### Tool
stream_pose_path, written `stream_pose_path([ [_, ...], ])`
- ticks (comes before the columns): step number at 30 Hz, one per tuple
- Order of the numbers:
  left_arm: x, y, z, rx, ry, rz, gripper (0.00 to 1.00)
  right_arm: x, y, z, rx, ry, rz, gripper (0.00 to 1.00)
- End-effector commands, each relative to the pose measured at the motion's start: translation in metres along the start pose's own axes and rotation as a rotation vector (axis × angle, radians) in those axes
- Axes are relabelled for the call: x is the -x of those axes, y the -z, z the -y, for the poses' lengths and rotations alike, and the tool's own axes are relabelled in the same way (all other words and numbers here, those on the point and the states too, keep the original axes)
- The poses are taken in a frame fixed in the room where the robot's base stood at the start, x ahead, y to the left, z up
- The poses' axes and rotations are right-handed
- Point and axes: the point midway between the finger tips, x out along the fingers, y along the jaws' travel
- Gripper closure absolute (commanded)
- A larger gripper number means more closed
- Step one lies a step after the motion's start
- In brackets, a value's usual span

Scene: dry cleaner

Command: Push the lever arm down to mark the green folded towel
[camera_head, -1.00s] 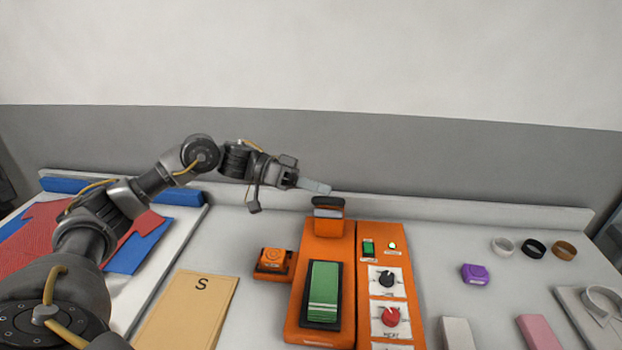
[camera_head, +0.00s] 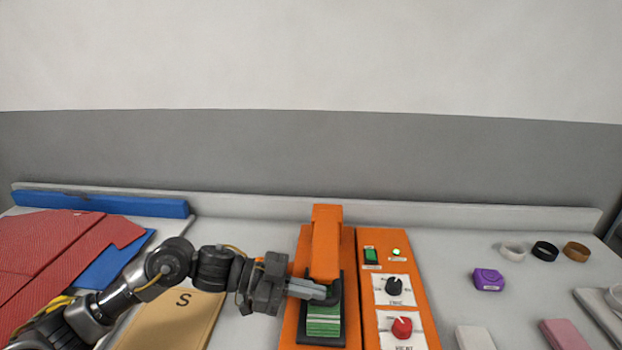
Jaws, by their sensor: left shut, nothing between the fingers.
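The green folded towel (camera_head: 323,326) lies on the dark pad of the orange press (camera_head: 287,325). Only its front part with pale stripes shows. The orange lever arm (camera_head: 326,243) is lowered over the back of the towel, and its front end is at my left gripper. My left gripper (camera_head: 328,294) is shut and empty, with its fingertips over the towel at the lever's front end. The fingers hide where the lever meets the towel, so I cannot tell if they touch. My right gripper is not in view.
A control panel (camera_head: 415,341) with a black knob (camera_head: 394,285), a red knob (camera_head: 401,327) and a green switch (camera_head: 371,255) adjoins the press. A tan envelope marked S (camera_head: 200,318) and red cloth (camera_head: 60,250) lie left. A purple block (camera_head: 488,279) and several rings lie right.

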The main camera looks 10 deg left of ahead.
Motion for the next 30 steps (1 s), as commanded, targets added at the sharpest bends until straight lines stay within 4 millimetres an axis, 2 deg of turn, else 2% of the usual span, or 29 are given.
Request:
stream_pose_path([
  [1,-0.002,-0.007,-0.002,0.002,0.000,0.000,1.00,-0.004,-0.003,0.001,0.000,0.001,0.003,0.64],
  [9,-0.006,-0.020,-0.004,0.006,-0.004,0.004,1.00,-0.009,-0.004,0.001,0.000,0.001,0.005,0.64],
  [30,-0.007,-0.026,-0.005,0.016,-0.005,0.013,1.00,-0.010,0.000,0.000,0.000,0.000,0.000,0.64],
])
